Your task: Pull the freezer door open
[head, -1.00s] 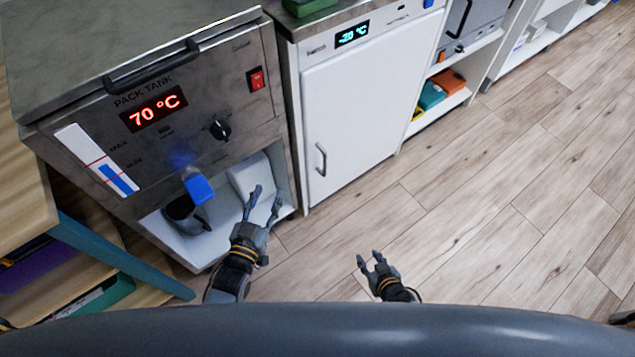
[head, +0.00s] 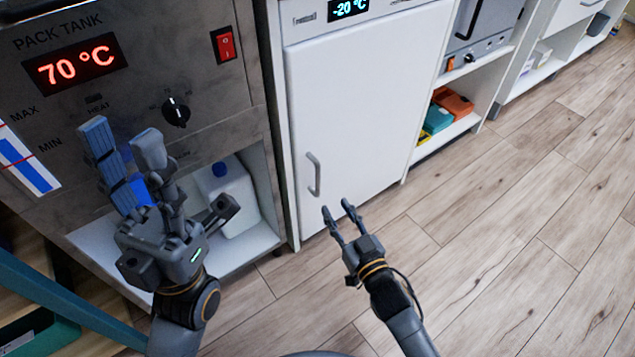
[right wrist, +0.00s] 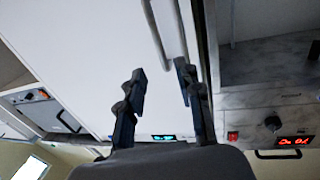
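The white freezer door (head: 355,115) is shut, under a panel reading -20 °C (head: 347,8). Its grey vertical bar handle (head: 314,174) is on the door's left side, low down. My right gripper (head: 337,208) is open and empty, just below and to the right of the handle in the head view. In the right wrist view the handle (right wrist: 166,35) shows beyond the open fingers (right wrist: 158,88), apart from them. My left gripper (head: 122,140) is open and empty in front of the pack tank, away from the freezer.
The steel pack tank (head: 200,75) reads 70 °C and stands left of the freezer. A white jug with a blue cap (head: 235,200) sits on its lower shelf. An open shelf with orange and teal items (head: 452,102) is to the right. The wooden floor (head: 490,220) is clear.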

